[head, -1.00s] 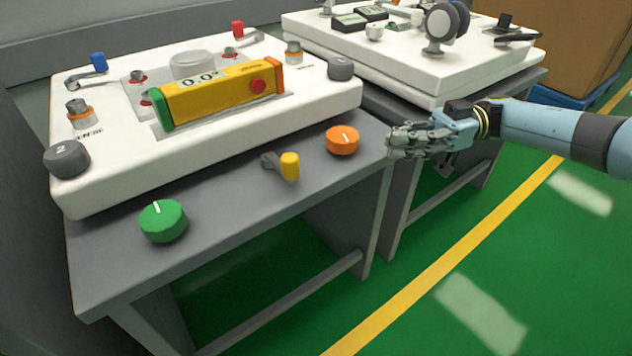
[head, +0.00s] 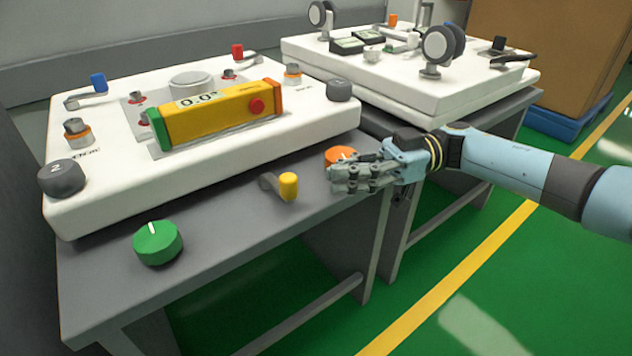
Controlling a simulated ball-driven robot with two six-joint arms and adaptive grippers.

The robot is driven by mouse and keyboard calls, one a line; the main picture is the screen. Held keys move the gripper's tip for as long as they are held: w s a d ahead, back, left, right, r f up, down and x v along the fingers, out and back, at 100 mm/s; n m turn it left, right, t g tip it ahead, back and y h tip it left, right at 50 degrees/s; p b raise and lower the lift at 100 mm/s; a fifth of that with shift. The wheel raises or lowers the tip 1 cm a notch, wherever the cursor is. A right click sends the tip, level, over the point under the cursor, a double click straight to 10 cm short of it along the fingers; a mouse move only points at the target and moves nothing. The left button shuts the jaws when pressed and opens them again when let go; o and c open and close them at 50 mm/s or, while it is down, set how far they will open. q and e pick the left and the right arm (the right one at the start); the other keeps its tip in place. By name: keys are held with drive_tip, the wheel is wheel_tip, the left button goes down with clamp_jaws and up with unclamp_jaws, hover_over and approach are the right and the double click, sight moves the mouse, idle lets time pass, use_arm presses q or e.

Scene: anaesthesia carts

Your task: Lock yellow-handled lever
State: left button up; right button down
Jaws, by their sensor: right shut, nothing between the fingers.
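The yellow-handled lever (head: 288,186) is on the grey front shelf of the near cart, between the green knob and the orange knob. Its grey arm runs left from the yellow grip. My right gripper (head: 335,180) is shut and empty. It is just right of the lever, apart from it in the picture, and partly covers the orange knob (head: 339,155). My left gripper is not in view.
The green knob (head: 158,243) is at the shelf's left. Behind the shelf, the white cart top (head: 220,150) carries a yellow display unit (head: 215,115), a blue lever (head: 98,82) and a red lever (head: 238,51). A second cart (head: 400,75) stands behind right.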

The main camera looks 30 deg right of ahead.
sight(277, 181)
drive_tip(key=a, duration=0.3)
drive_tip(key=shift+w+f+b, duration=0.15)
drive_tip(key=shift+w+b, duration=0.1)
drive_tip(key=shift+b, duration=0.15)
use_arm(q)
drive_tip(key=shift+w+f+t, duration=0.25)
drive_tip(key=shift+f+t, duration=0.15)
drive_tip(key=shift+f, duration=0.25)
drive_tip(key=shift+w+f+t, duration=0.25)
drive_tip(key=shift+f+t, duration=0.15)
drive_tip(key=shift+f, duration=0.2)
use_arm(e)
drive_tip(key=shift+w+a, duration=0.2)
drive_tip(key=shift+a, duration=0.5)
